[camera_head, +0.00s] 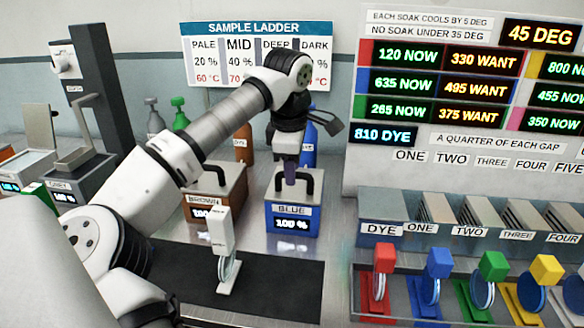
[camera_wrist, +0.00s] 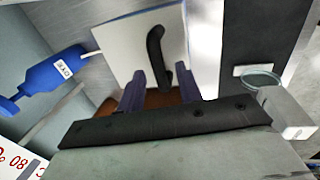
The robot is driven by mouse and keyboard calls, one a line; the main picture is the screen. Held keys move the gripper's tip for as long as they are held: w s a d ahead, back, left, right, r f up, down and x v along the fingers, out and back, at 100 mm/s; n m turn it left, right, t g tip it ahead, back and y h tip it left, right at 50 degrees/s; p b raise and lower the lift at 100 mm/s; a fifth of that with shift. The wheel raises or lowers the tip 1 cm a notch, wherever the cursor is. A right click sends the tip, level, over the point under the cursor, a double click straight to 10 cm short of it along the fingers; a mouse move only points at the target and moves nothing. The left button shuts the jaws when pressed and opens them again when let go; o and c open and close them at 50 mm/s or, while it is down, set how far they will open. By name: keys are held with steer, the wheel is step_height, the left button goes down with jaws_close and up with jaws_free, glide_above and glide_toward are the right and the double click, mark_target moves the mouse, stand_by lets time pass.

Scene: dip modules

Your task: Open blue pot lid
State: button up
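The blue pot (camera_head: 292,222), labelled BLUE and reading 100 %, stands on the metal counter in the head view. A black arched handle (camera_head: 312,185) rises from its top. My gripper (camera_head: 290,172) points down just above that lid, with its purple fingertips close to the handle. In the wrist view, a pale lid (camera_wrist: 130,38) with a black handle (camera_wrist: 155,48) lies past my fingers. The fingers (camera_wrist: 161,90) stand apart there, and the handle's near end is beside the right one. Whether they touch it cannot be told.
The brown pot (camera_head: 240,195) stands close to the left, partly behind my arm. A blue bottle (camera_head: 308,152) is behind the blue pot. A white stand (camera_head: 222,240) is on the black mat (camera_head: 275,285) in front. Compartments and coloured stands fill the right side.

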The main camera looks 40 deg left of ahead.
jaws_close()
steer(key=shift+r, duration=0.15)
